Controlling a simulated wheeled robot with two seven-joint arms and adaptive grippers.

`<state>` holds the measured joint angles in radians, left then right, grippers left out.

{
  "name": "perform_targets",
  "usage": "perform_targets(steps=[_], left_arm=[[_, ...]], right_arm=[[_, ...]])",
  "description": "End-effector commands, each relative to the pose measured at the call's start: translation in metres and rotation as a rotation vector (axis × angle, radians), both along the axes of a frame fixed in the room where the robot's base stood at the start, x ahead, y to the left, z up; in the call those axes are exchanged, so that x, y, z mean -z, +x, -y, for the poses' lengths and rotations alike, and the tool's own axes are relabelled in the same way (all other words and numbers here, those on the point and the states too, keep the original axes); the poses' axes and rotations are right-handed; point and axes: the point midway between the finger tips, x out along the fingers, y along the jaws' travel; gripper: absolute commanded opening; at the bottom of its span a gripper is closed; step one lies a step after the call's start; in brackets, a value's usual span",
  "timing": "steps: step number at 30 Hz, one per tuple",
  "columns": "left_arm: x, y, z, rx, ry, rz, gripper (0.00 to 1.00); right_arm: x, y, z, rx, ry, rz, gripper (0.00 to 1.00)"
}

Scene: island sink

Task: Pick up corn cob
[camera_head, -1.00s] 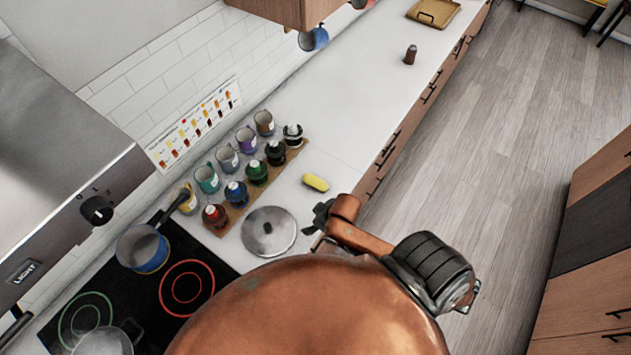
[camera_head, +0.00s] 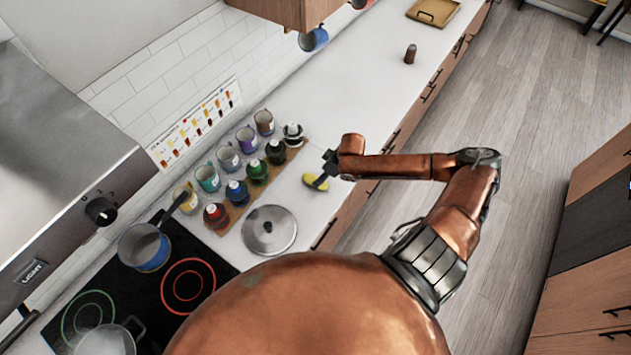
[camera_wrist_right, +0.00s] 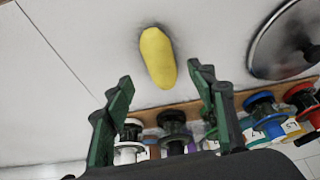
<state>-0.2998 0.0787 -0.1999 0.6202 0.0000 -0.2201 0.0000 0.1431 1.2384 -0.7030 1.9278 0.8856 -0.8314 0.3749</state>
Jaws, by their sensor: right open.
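The yellow corn cob (camera_head: 313,183) lies on the white counter, partly hidden by my right gripper (camera_head: 325,172) in the head view. In the right wrist view the whole corn cob (camera_wrist_right: 158,57) shows, lying ahead of the fingertips. My right gripper (camera_wrist_right: 160,84) is open and empty. Its two green fingers are spread apart, with the near end of the cob roughly between and just beyond their tips. My left gripper is not in view.
A metal lid (camera_head: 269,231) lies on the counter beside the stove (camera_head: 190,287). Several bottles stand on a wooden board (camera_head: 294,152), with mugs behind them. A pan (camera_head: 144,247) is on the stove. The counter (camera_head: 345,80) beyond the cob is mostly clear.

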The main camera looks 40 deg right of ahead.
Motion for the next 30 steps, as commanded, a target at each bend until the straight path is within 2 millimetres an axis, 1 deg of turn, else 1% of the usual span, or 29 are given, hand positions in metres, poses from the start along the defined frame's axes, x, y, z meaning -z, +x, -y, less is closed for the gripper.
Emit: perform_targets(steps=[1,5,9,12,15,23,30], left_arm=[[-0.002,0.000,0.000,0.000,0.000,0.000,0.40],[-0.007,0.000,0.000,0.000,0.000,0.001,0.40],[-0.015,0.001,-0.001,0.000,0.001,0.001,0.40],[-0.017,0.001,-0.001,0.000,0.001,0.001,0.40],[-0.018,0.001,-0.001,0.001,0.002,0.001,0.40],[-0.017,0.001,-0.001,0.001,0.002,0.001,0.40],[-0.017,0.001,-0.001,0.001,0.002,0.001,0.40]], right_arm=[[0.005,0.002,-0.002,0.000,0.001,0.000,0.52],[0.016,0.008,-0.004,0.000,0.001,0.000,0.52],[0.033,0.016,-0.007,-0.001,0.001,0.000,0.52],[0.047,0.021,-0.008,0.000,0.001,0.000,0.52],[0.054,0.023,-0.009,-0.002,0.000,0.000,0.52],[0.056,0.023,-0.009,-0.003,-0.001,-0.001,0.51],[0.056,0.023,-0.009,-0.003,-0.001,-0.001,0.35]])
